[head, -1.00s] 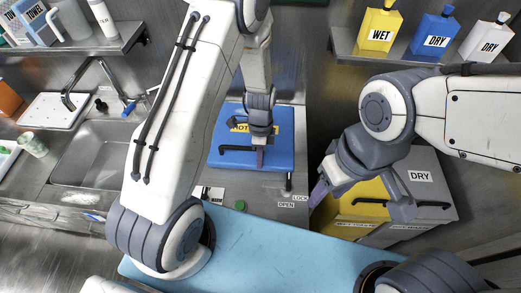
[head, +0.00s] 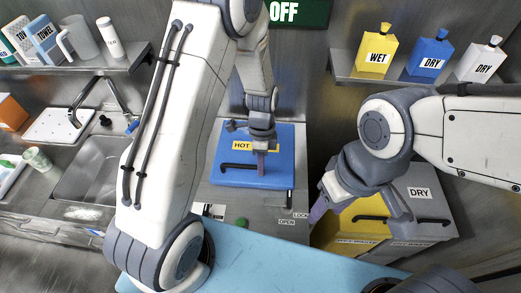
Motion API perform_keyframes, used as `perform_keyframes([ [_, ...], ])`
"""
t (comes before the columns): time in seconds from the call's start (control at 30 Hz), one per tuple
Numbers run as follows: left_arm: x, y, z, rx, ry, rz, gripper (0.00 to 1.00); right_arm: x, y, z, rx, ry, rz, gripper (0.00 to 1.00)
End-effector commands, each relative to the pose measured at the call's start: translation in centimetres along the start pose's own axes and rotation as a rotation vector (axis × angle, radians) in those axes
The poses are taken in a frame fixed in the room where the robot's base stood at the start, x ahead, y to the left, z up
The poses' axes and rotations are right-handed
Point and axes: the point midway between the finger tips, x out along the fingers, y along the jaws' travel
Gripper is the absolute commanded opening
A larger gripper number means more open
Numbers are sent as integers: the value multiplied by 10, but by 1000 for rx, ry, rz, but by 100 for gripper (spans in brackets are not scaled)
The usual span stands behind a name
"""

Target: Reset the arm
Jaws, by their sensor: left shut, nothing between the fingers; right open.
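My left arm comes in from the left and reaches over the blue lid labelled HOT (head: 228,174). My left gripper (head: 261,165) is shut and empty, pointing down in front of the lid beside its black handle (head: 237,167). I cannot tell whether its fingers touch the lid. My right arm comes in from the right. My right gripper (head: 358,218) is open and empty, its two fingers apart in front of the yellow bin (head: 350,232) and the grey DRY bin (head: 428,212).
A blue mat (head: 270,262) lies in front. A sink (head: 88,170) with a faucet is at left. A shelf (head: 400,85) at right bears WET and DRY bottles; a left shelf (head: 95,64) holds a jug and boxes. An OFF sign (head: 284,13) hangs above.

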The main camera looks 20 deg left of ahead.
Motion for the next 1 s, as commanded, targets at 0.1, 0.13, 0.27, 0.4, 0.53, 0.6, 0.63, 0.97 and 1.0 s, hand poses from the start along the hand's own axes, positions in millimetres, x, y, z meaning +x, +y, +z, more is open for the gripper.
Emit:
perform_keyframes([
  [0.1, -24, 4, 0, 1, 2, -7, 0, 7, 0, 0, 0, 0, 0, 50],
  [0.13, -30, 5, 0, 1, 2, -7, 0, 7, 0, 0, -1, 0, 0, 50],
  [0.27, -50, 10, 0, 0, 2, -5, 0, 9, 1, 0, -1, 0, 0, 50],
  [0.4, -62, 13, -1, 0, 1, -3, 0, 10, 1, 0, -1, 0, 0, 50],
  [0.53, -66, 14, 0, 1, 0, -2, 0, 10, 1, 0, -1, 1, 0, 50],
  [0.6, -66, 14, 0, 1, 0, -2, 0, 10, 1, 0, -1, 1, 0, 50],
  [0.63, -66, 14, 0, 1, 0, -2, 0, 10, 1, 0, -1, 1, 0, 50],
  [0.97, -108, 74, -35, -191, 9, -79, 0, 10, 1, 0, -1, 0, 0, 50],
  [1.0, -116, 91, -41, -245, 18, -96, 0, 10, 1, 0, -1, 0, 0, 50],
])
